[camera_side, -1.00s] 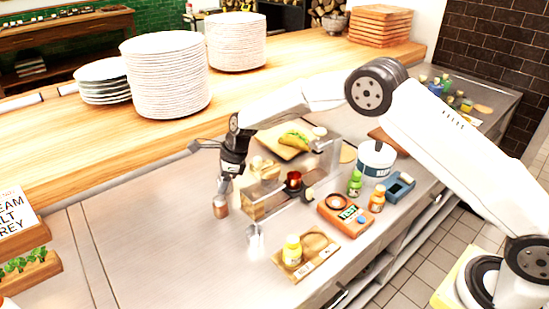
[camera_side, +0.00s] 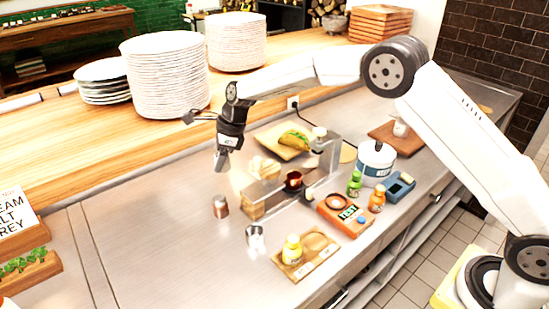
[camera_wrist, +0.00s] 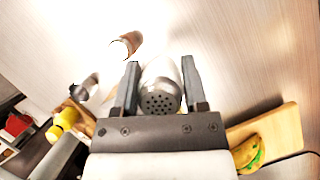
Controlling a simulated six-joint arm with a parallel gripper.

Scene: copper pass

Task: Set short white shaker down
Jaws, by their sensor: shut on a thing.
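My gripper (camera_side: 222,160) is above the steel counter (camera_side: 150,235), pointing down. In the wrist view its two fingers (camera_wrist: 160,88) are shut on the short white shaker (camera_wrist: 160,72), whose grey perforated cap faces the camera. In the side view the shaker is largely hidden by the fingers. A brown-bodied shaker (camera_side: 221,208) stands on the counter below my gripper and also shows in the wrist view (camera_wrist: 127,43). A silver shaker (camera_side: 254,237) stands nearer the front.
A divided stand (camera_side: 322,165) holding a small dark red pot (camera_side: 293,180) is to the right. A board with a yellow-capped bottle (camera_side: 292,251) lies in front. A taco (camera_side: 294,140) rests on a board behind. The counter to the left is bare.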

